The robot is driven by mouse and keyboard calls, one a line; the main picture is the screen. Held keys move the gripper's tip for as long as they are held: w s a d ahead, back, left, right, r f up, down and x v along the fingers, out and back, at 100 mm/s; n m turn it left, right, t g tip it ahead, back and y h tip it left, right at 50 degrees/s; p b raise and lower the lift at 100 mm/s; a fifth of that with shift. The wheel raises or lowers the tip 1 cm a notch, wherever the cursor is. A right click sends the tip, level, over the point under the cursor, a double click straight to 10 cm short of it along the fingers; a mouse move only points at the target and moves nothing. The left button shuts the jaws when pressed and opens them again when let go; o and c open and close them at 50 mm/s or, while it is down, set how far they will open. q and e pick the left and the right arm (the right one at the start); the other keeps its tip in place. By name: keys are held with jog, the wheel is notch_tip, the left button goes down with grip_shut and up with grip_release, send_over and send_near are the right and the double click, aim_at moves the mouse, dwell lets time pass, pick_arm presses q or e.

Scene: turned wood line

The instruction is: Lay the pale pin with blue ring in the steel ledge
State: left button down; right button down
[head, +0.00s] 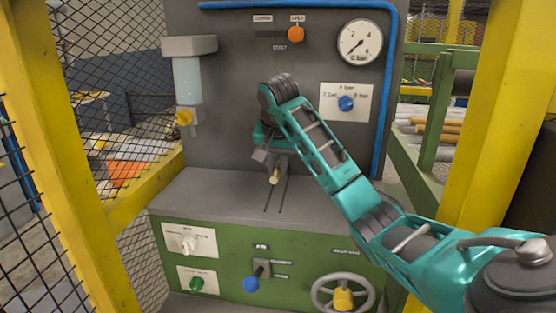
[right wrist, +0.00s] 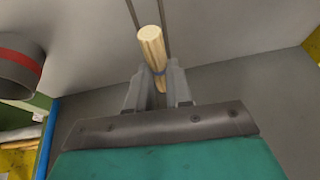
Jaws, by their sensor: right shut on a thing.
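The pale pin with blue ring (right wrist: 151,45) is a short fluted wooden pin, its blue ring showing between the fingers in the right wrist view. In the head view the pin (head: 275,176) shows small below the gripper. My right gripper (right wrist: 158,85) is shut on it around the ring; it also shows in the head view (head: 271,163). The pin is over the grey steel ledge (head: 220,190) at the machine's front, near two dark parallel slots. I cannot tell whether it touches the ledge. My left gripper is not in view.
The machine's grey back panel (head: 235,110) rises behind the ledge, with a gauge (head: 360,42), a blue knob (head: 346,104) and an orange knob (head: 296,34). A clear cup unit (head: 188,80) hangs at left. Yellow posts (head: 500,110) stand at both sides. The ledge's left part is bare.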

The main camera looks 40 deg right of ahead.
aim_at(278, 196)
jog(key=shift+f, duration=2.65)
jog(key=c, duration=0.9)
grip_release()
jog(key=shift+c, duration=0.2)
jog(key=shift+s+f, duration=0.1)
jog(key=shift+d+r, duration=0.1)
jog(key=shift+r, duration=3)
jog(key=shift+a, duration=0.2)
